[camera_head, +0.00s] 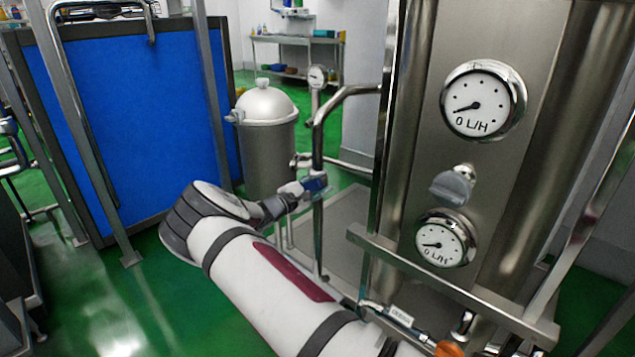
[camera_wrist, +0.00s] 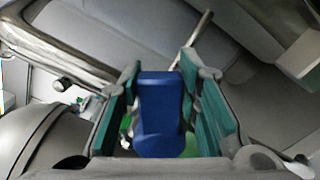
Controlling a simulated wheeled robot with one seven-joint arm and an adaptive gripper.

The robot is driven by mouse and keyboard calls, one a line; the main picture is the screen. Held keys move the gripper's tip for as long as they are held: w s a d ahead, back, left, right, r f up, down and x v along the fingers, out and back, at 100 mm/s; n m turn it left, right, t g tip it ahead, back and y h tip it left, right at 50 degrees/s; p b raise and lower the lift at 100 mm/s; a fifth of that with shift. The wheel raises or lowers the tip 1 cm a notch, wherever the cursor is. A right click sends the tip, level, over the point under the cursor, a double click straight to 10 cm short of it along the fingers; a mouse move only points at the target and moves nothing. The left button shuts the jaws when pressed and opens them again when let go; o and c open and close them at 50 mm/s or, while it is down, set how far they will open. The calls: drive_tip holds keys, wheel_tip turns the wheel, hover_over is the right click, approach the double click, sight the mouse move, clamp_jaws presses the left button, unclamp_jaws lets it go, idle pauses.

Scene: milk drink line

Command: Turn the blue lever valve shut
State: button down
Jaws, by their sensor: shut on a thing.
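The blue lever valve (camera_head: 315,184) sits on a vertical steel pipe left of the tall steel column in the head view. In the wrist view its blue handle (camera_wrist: 160,112) stands between the two green-padded fingers. My gripper (camera_head: 296,189) reaches the valve from the left, and in the wrist view its fingers (camera_wrist: 162,112) are on either side of the handle, closed on it. The handle's far end and its joint to the pipe are partly hidden.
A steel column with two round gauges (camera_head: 483,100) stands close on the right. A lidded steel can (camera_head: 268,140) stands behind the valve. A blue panel (camera_head: 140,110) is at the left. An orange handle (camera_head: 447,349) is low in front. Green floor is open at the lower left.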

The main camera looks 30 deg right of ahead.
drive_tip(key=f+m, duration=0.1)
drive_tip(key=f+m+b, duration=0.1)
drive_tip(key=shift+s+d+m, duration=0.1)
drive_tip(key=shift+s+m, duration=0.2)
drive_tip(key=shift+s, duration=0.1)
drive_tip(key=shift+s+f+m+b, duration=0.1)
drive_tip(key=shift+f+m+b, duration=0.5)
drive_tip(key=shift+m, duration=0.3)
drive_tip(key=shift+s+f+m+b, duration=0.1)
drive_tip(key=shift+f+m+b, duration=0.5)
drive_tip(key=shift+m, duration=0.3)
drive_tip(key=c, duration=1.2)
unclamp_jaws()
drive_tip(key=shift+o, duration=0.2)
drive_tip(key=shift+r, duration=0.1)
drive_tip(key=v, duration=1.2)
